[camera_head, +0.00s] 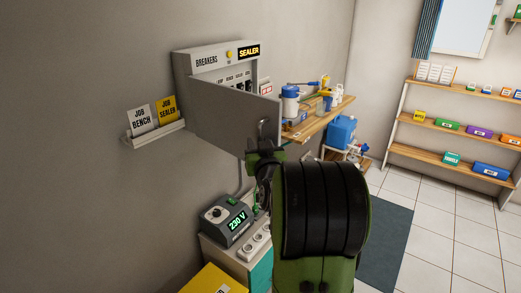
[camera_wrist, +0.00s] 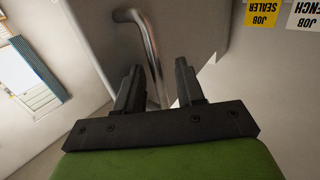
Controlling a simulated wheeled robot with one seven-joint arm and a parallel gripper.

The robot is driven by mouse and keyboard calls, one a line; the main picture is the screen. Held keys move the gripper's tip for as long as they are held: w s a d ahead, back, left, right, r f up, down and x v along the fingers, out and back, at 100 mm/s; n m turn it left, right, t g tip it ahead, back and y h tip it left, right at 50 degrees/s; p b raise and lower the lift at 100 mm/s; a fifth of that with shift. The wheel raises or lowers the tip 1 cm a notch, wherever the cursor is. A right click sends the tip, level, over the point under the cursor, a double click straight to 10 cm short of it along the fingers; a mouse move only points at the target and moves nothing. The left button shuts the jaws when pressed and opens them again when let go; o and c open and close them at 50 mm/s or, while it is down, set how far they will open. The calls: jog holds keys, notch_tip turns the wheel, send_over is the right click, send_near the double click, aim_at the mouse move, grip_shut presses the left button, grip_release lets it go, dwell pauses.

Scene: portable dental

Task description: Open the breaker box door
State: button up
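The grey breaker box (camera_head: 205,58) is on the wall, labelled BREAKERS, with a lit SEALER sign on top. Its grey door (camera_head: 225,118) stands partly open, swung out from the wall, and some of the breakers inside show above it. The door's curved metal handle (camera_head: 263,126) is near its right edge. My gripper (camera_head: 263,158) is at the handle, just below it in the head view. In the wrist view the handle (camera_wrist: 150,52) shows between the two black fingers (camera_wrist: 156,75), which are apart with gaps beside the bar. Contact with the handle cannot be told.
A wall ledge (camera_head: 155,136) holds the JOB BENCH and JOB SEALER cards left of the box. Below are a 230 V unit (camera_head: 228,220) and a power strip (camera_head: 254,243). A wooden shelf (camera_head: 318,120) with bottles stands right, behind the door. Tiled floor is clear further right.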

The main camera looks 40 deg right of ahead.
jog(key=b+v, duration=0.4)
jog(key=v, duration=1.1)
jog(key=shift+s+a, duration=0.2)
jog(key=a+f+n+g+y+p, duration=0.2)
jog(key=a+n+y, duration=0.15)
jog(key=a, duration=0.45)
jog(key=a+f+n+g+y+p, duration=0.1)
jog(key=a+n+g+y+p, duration=0.1)
jog(key=a+y, duration=0.45)
jog(key=s+a+f+n+g+p, duration=0.1)
jog(key=s+a+f+g+p, duration=0.1)
jog(key=s+a+g, duration=0.3)
jog(key=s+a+f, duration=0.1)
jog(key=s+a, duration=0.2)
jog(key=s, duration=0.2)
jog(key=shift+s+a, duration=0.2)
jog(key=shift+s, duration=0.2)
jog(key=shift+d, duration=0.15)
